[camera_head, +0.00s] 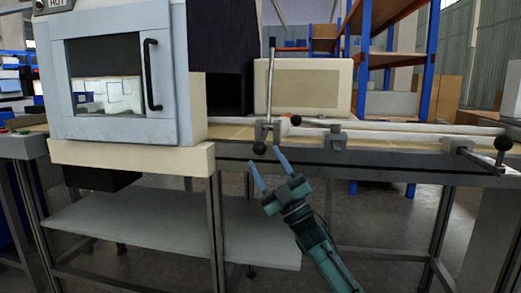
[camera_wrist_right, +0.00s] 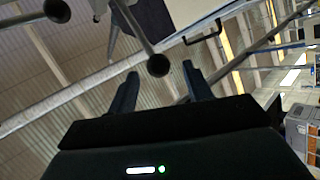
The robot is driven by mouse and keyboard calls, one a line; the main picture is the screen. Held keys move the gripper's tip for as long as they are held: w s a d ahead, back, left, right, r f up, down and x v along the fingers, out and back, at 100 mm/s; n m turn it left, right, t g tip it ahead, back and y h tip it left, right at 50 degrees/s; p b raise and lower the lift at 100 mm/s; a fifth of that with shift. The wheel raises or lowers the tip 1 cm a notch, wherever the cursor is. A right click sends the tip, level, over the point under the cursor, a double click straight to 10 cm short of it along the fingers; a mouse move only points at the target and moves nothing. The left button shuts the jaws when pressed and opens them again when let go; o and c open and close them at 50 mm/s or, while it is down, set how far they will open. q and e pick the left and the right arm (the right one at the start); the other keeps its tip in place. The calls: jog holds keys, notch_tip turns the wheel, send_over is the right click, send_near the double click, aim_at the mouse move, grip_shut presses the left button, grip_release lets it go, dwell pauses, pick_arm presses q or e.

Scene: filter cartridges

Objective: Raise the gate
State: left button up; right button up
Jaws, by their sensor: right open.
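My right gripper (camera_head: 265,160) is open and empty at the bench's front edge, fingers pointing up. An upright metal lever (camera_head: 271,80) with a dark top stands at a bracket (camera_head: 267,131) on the rail. I cannot tell for sure which part is the gate. My left gripper is out of view.
A cabinet (camera_head: 183,90) with a windowed door and black handle (camera_head: 152,75) stands left. A beige box (camera_head: 303,87) is behind the rail. Other knobbed levers (camera_head: 312,123) (camera_head: 502,144) sit to the right. A lower shelf (camera_head: 150,225) lies beneath the bench.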

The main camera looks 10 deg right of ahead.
jog(key=p+v, duration=0.1)
jog(key=v, duration=0.8)
jog(key=shift+f, duration=0.1)
